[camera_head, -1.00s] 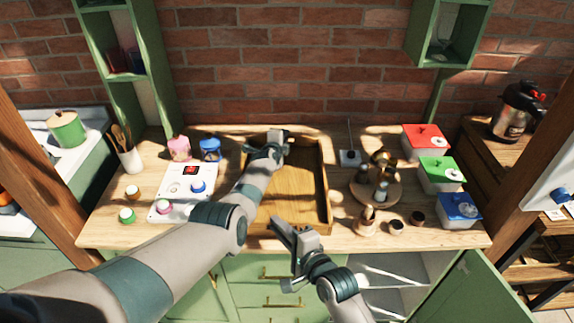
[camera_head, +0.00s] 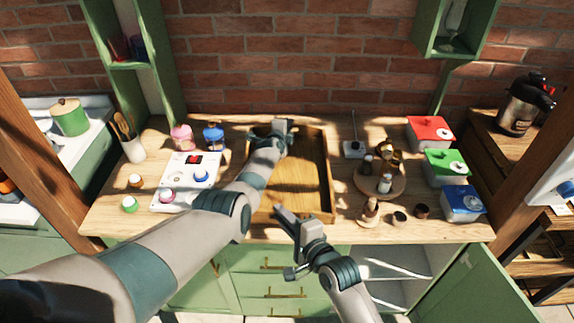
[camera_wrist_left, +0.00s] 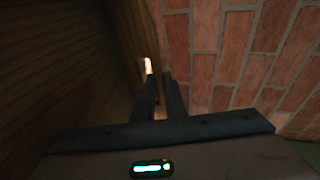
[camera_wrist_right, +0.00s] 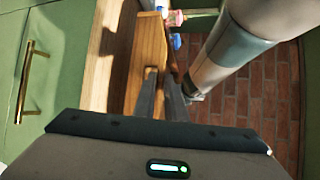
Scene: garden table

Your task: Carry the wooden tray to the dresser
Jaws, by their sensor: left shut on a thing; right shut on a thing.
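The wooden tray (camera_head: 305,182) is a shallow rectangular box with low walls, in the middle of the wooden tabletop in the head view. It looks empty apart from my left arm reaching over it. My left gripper (camera_head: 282,127) is shut on the tray's far wall, which also shows in the left wrist view (camera_wrist_left: 128,25). My right gripper (camera_head: 283,212) is shut on the near wall, close to the table's front edge. The right wrist view shows that wall (camera_wrist_right: 150,55) between its fingers. I cannot tell whether the tray touches the tabletop. No separate dresser is identifiable.
Left of the tray are a white panel (camera_head: 180,181) with coloured knobs, and pink (camera_head: 181,138) and blue (camera_head: 213,137) jars. Right are a round wooden stand (camera_head: 380,183) with small bottles and red (camera_head: 430,132), green (camera_head: 446,167) and blue (camera_head: 462,203) boxes. A green cabinet (camera_head: 280,262) is below.

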